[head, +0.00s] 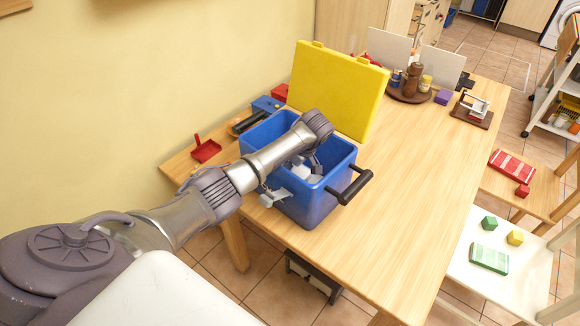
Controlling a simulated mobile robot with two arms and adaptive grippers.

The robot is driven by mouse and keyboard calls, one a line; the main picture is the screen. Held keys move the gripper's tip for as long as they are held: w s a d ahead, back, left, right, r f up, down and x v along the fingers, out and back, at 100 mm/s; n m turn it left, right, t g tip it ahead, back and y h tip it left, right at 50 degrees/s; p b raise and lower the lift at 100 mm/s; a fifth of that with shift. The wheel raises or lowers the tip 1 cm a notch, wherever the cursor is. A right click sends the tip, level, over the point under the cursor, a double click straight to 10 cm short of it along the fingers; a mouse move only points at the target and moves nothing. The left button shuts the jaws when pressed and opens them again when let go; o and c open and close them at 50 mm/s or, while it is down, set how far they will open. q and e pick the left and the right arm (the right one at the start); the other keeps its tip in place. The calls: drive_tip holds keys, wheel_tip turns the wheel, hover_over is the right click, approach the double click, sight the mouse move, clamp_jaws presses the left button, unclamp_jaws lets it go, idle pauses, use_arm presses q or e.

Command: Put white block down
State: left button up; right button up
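My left arm comes in from the left and reaches over a blue bin (309,208) on the wooden table. My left gripper (312,166) points down into the bin, and its fingertips are largely hidden by the arm and the bin. Whitish shapes (299,171) show inside the bin close to the gripper. I cannot tell which of them is the white block, or whether the gripper holds it. My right gripper is not in view.
A yellow lid or panel (337,88) stands upright behind the bin. A dark handle (355,186) sticks out at the bin's right. A brown tray (409,91) with bottles is at the back. The table (415,190) right of the bin is clear.

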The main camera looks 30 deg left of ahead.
use_arm(q)
drive_tip(key=shift+f, duration=0.35)
drive_tip(key=o, duration=1.5)
drive_tip(key=shift+r, duration=0.1)
drive_tip(key=shift+r, duration=0.3)
drive_tip(key=v, duration=1.2)
drive_tip(key=shift+r, duration=0.3)
drive_tip(key=shift+a, duration=0.1)
